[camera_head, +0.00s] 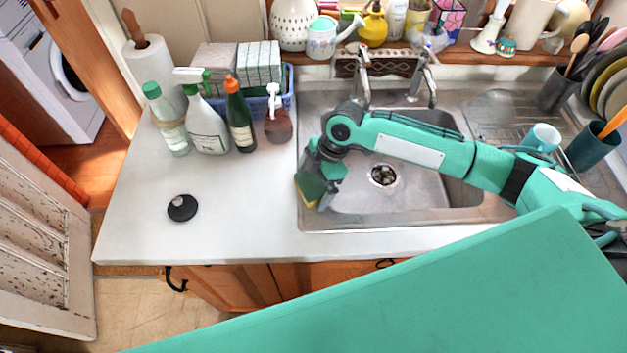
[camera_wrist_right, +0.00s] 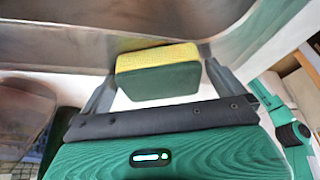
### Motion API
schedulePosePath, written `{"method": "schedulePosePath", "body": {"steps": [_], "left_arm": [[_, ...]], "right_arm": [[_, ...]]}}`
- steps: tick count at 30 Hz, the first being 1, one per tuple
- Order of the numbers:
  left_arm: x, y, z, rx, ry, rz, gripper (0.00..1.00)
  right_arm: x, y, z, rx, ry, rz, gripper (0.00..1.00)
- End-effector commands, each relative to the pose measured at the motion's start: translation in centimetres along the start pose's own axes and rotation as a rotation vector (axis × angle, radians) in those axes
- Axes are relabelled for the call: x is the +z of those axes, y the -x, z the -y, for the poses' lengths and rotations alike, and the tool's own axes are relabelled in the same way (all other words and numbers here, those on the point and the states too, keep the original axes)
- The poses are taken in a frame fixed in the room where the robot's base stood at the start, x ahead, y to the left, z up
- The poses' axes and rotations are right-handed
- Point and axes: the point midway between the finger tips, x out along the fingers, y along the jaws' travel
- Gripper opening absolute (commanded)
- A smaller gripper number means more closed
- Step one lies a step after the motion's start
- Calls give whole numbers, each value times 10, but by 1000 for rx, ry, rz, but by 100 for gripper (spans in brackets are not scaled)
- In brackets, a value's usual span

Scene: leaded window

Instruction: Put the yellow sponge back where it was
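The yellow sponge (camera_head: 309,188), yellow on one face and dark green on the other, is at the left wall of the sink (camera_head: 415,222). In the right wrist view the sponge (camera_wrist_right: 157,72) fills the space between the two fingertips. My right gripper (camera_head: 324,182) reaches in from the right over the basin and appears shut on the sponge. The sponge is close to the sink wall; I cannot tell whether it touches it. My left gripper is not in view.
Several bottles (camera_head: 207,130) and a blue basket (camera_head: 289,92) stand at the back left. A black round object (camera_head: 182,207) lies on the otherwise clear left counter (camera_head: 240,220). A faucet (camera_head: 364,75) rises behind the basin. Cups (camera_head: 541,138) and dishes stand at the right.

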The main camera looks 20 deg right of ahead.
Motion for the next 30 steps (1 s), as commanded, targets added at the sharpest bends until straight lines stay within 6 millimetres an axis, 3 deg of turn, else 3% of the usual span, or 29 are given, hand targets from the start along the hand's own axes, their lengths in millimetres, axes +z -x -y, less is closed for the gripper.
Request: {"method": "schedulePosePath", "body": {"steps": [10,24,30], "left_arm": [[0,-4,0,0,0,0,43],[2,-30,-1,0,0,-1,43],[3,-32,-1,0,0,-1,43]], "right_arm": [[0,12,-1,2,0,1,100],[0,104,-1,3,1,1,100],[-1,121,0,0,-1,-1,100]]}}
